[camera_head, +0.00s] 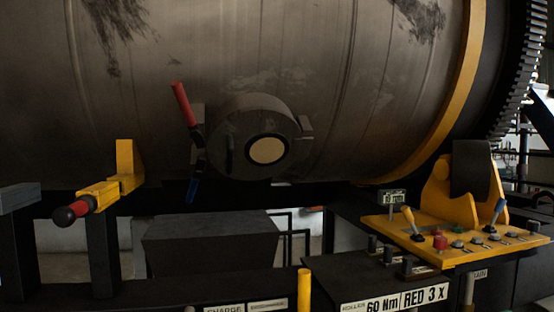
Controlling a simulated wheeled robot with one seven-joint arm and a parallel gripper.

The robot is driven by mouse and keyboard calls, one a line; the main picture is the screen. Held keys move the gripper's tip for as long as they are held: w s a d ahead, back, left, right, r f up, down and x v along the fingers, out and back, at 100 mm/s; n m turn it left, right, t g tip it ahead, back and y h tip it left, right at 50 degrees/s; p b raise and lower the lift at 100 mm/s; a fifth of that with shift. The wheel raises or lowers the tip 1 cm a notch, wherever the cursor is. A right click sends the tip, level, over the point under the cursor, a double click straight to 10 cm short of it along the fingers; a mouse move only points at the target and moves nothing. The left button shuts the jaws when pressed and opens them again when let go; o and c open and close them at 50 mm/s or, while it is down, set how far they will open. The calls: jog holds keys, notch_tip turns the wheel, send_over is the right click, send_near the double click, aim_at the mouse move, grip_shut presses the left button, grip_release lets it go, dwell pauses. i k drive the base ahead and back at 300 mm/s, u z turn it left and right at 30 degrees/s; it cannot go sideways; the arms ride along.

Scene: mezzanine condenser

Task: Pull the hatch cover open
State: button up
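The hatch cover (240,125) is a round grey drum-like cap on the side of the large metal cylinder, with a cream disc (267,150) in a black ring on its face. It appears seated against the cylinder. A dark upright handle (230,153) shows on the left part of its face. A lever with a red grip (184,103) slants up at the cover's left side, and a blue grip (192,190) hangs below it. A small grey block (306,125) sits at the right edge. My gripper is not in view.
A yellow control panel (450,238) with levers and buttons stands at the right. A yellow post (304,290) and dark bench edge lie low in front. Space directly before the cover looks clear.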

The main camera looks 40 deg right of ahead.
aim_at(252, 143)
jog(key=z, duration=2.35)
jog(key=i, duration=0.35)
jog(key=u, duration=1.45)
